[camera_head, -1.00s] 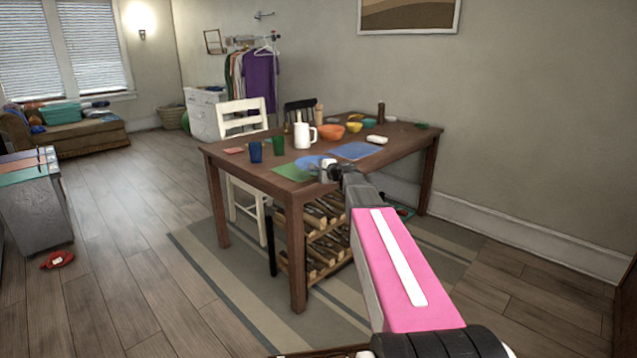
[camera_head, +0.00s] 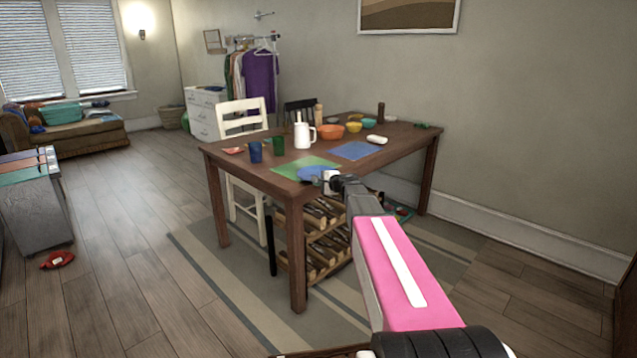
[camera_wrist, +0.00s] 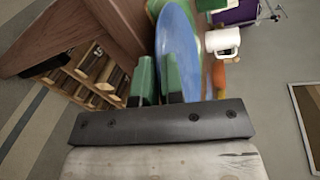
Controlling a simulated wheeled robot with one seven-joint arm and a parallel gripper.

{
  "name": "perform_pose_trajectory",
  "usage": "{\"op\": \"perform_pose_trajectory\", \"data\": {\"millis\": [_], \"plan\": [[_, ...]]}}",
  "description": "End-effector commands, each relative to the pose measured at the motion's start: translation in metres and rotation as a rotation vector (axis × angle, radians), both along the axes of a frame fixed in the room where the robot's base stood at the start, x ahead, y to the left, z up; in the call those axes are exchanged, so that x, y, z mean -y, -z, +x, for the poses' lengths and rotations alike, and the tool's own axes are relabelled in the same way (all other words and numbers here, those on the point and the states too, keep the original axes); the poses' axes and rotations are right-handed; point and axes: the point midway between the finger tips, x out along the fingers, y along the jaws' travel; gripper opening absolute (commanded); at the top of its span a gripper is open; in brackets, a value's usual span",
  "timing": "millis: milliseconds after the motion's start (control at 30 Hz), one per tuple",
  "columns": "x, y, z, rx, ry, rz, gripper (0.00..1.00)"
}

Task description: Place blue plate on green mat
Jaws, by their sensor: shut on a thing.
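The blue plate (camera_head: 311,173) is in my gripper, over the front part of the green mat (camera_head: 290,166) near the table's front edge. It also shows in the wrist view as a blue oval (camera_wrist: 180,42). My gripper (camera_head: 327,181) is shut on the plate's near rim; in the wrist view its green fingers (camera_wrist: 158,84) sit at that rim. The plate covers part of the mat. I cannot tell whether the plate's underside touches the mat.
On the wooden table (camera_head: 235,163), a white pitcher (camera_head: 303,136), blue cup (camera_head: 255,152) and green cup (camera_head: 278,145) stand behind the mat. A blue mat (camera_head: 357,150) lies to the right. Bowls, including an orange one (camera_head: 330,132), stand further back.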

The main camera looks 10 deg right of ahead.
Motion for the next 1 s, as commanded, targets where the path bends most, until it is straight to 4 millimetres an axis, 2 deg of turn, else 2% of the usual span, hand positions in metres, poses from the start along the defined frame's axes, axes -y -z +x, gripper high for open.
{"op": "perform_pose_trajectory", "data": {"millis": [33, 100, 500, 1000], "plan": [[0.000, 0.001, 0.000, 0.000, 0.000, 0.000, 0.12], [0.000, 0.001, 0.000, 0.000, 0.000, 0.000, 0.34], [0.000, -0.005, 0.000, 0.001, 0.000, 0.001, 0.34], [0.051, -0.027, -0.074, 0.000, 0.002, -0.001, 0.34]]}}
